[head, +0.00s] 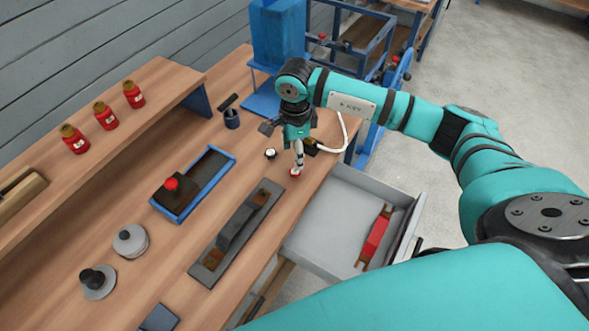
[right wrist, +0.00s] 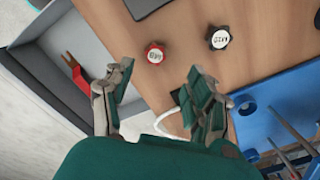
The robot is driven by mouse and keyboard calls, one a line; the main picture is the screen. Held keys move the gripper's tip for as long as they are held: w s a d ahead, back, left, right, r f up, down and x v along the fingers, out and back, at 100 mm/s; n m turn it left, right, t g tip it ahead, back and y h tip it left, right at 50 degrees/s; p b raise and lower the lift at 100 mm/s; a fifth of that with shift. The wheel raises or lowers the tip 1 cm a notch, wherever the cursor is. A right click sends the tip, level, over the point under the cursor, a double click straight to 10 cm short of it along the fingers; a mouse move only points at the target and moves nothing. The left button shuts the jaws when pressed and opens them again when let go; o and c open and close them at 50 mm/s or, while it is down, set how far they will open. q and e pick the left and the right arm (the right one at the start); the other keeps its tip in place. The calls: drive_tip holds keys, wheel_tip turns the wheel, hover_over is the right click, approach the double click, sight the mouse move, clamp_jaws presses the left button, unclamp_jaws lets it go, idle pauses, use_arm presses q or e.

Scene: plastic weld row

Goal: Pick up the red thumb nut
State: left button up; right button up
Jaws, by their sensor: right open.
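The red thumb nut (right wrist: 155,54), a small lobed knob with a white marked top, sits on the wooden bench top near its edge. In the head view it shows as a small red and white spot (head: 294,172) just below my right gripper (head: 297,152). In the right wrist view my right gripper (right wrist: 160,76) is open and empty. The nut appears between and beyond its fingertips, not touching them. A similar black thumb nut (right wrist: 219,38) stands apart to its right; it also shows in the head view (head: 270,153). My left gripper is not in view.
An open grey drawer (head: 325,215) holding a red tool (head: 375,238) juts out beside the nut. A grey fixture (head: 208,268) and a blue tray (head: 228,159) lie on the bench. A blue stand (head: 262,104) and white cable (head: 342,130) are near the gripper.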

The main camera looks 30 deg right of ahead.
sight(295, 174)
drive_tip(key=shift+f, duration=0.6)
drive_tip(key=shift+s+f+p, duration=0.2)
drive_tip(key=shift+f+p, duration=0.1)
drive_tip(key=shift+f, duration=0.05)
drive_tip(key=f, duration=0.1)
drive_tip(key=f+p, duration=0.1)
drive_tip(key=f, duration=0.1)
drive_tip(key=shift+s+f, duration=0.25)
drive_tip(key=shift+f, duration=0.55)
drive_tip(key=c, duration=1)
drive_tip(key=shift+o, duration=0.2)
drive_tip(key=shift+r, duration=0.1)
